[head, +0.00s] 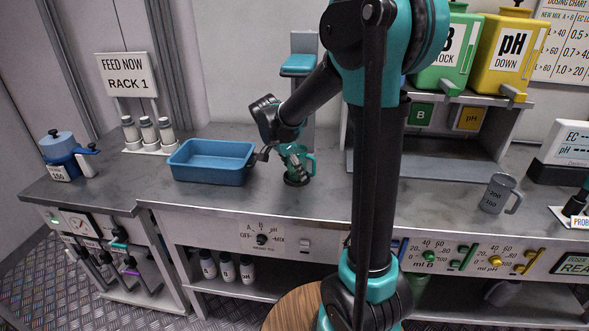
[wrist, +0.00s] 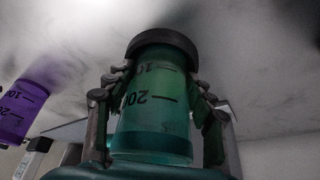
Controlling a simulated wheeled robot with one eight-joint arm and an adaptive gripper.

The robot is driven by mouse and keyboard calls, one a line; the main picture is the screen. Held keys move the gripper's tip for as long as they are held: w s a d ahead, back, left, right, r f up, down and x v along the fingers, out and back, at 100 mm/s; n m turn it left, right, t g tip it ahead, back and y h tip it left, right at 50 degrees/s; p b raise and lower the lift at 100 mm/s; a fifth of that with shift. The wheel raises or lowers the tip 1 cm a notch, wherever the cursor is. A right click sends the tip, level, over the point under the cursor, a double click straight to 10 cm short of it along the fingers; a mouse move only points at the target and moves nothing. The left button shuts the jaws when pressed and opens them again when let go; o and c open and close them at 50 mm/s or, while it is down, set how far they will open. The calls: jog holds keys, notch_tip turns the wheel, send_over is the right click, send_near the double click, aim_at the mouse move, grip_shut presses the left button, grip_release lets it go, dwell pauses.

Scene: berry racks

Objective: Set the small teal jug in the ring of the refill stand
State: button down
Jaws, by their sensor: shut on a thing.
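The small teal jug (head: 298,165) is upright on the counter side of the stand, its handle to the right. In the wrist view the jug (wrist: 150,110) is see-through green with dark marks and appears upside down. My gripper (head: 289,155) is shut on the jug, with a finger on each side of it. A dark round ring (head: 297,181) is at the jug's bottom, and shows in the wrist view (wrist: 162,44). I cannot tell whether the jug is fully seated in it. The refill stand (head: 298,66), a grey upright with a teal shelf, rises just behind.
A blue tray (head: 212,176) stands close to the left of my gripper. A grey jug (head: 494,192) is at the right. A purple measuring vessel (wrist: 18,110) shows in the wrist view. The counter front is clear.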

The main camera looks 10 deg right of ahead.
jog(key=c, duration=0.5)
grip_release()
jog(key=v, duration=1.2)
